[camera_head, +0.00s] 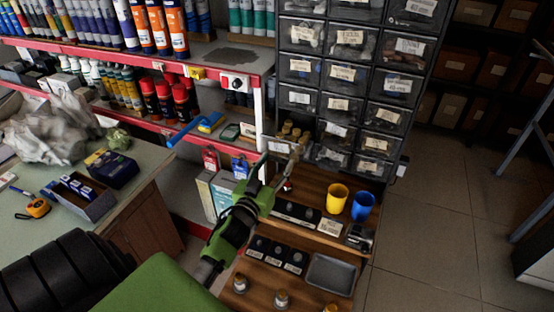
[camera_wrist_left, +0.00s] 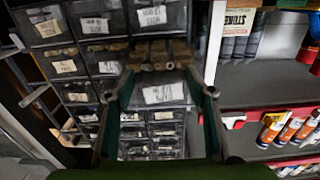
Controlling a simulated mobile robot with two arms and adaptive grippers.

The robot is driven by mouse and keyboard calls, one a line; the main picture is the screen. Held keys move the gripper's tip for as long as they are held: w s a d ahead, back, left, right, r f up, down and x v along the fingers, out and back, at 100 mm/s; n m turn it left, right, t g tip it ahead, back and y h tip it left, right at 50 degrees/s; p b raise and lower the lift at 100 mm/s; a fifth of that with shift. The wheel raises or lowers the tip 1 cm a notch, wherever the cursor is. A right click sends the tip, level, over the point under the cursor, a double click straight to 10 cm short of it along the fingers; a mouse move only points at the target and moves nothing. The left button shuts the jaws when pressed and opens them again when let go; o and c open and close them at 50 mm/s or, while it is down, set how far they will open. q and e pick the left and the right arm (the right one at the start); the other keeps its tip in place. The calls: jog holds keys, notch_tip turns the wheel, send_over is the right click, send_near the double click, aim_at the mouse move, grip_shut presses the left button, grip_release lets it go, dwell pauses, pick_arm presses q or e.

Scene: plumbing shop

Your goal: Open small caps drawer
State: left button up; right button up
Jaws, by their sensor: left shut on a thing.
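The small caps drawer (camera_head: 278,145) is a dark drawer with a white label in the lower left column of the cabinet. It stands out from the cabinet face, and brass-coloured caps (camera_head: 291,131) show inside it. My left gripper (camera_head: 277,160) is at the drawer's front, shut on it. In the left wrist view the gripper (camera_wrist_left: 165,90) has one finger at each side of the labelled drawer front (camera_wrist_left: 165,94). The caps (camera_wrist_left: 158,55) show above this front there. The exact contact of the fingertips is hard to see. My right gripper is in neither view.
The cabinet (camera_head: 350,72) holds several other labelled drawers around this one. A wooden shelf below carries a yellow cup (camera_head: 337,197), a blue cup (camera_head: 361,206) and a grey tray (camera_head: 330,274). Shelves of tubes and bottles stand left. Open floor (camera_head: 450,220) lies right.

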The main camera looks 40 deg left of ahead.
pick_arm(q)
jog(key=shift+w, duration=0.1)
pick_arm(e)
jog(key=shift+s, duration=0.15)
pick_arm(q)
jog(key=o, duration=1.5)
jog(key=shift+o, duration=0.5)
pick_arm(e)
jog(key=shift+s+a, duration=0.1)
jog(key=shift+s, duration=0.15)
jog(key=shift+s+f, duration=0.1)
pick_arm(q)
jog(key=v, duration=1.2)
jog(key=shift+d, duration=0.1)
